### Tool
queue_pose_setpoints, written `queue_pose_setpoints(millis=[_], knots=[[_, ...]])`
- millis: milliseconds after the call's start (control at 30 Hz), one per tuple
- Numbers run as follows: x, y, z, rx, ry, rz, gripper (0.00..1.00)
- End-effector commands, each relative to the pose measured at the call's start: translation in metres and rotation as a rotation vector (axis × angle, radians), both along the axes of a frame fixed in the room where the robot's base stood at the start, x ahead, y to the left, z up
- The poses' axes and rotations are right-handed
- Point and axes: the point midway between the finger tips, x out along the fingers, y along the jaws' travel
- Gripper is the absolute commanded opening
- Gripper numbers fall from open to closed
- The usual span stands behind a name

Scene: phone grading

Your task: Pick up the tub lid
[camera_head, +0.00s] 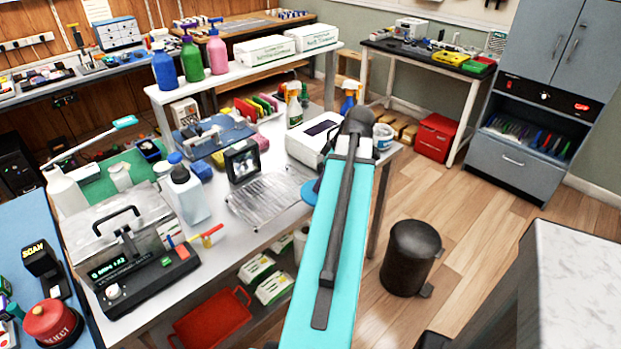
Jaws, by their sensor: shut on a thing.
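My teal and dark arm (325,250) reaches from the bottom of the view over the right part of the white bench. My gripper cannot be made out; the arm hides it. A flat blue disc (309,193), which may be the tub lid, shows just left of the arm, partly covered by it. I cannot tell whether it rests on the bench or is held. A white tub (383,136) with blue on it stands at the bench's right end, just right of my wrist, partly hidden.
A white printer-like box (306,148) and spray bottles (294,105) stand close left of the wrist. A wire rack (268,205) and small monitor (243,162) are further left. A raised shelf (240,72) runs behind. A black bin (411,257) stands on open floor to the right.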

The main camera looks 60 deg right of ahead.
Motion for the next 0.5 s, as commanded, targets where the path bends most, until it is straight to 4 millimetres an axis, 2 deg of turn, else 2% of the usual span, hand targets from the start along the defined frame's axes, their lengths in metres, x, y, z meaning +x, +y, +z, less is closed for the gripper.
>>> queue_pose_setpoints(millis=[33,200,500], knots=[[-0.007,0.004,0.000,0.000,0.000,-0.002,0.00],[-0.018,0.009,0.002,-0.001,0.000,-0.001,0.00],[-0.022,0.010,0.003,0.000,0.000,0.000,0.00]])
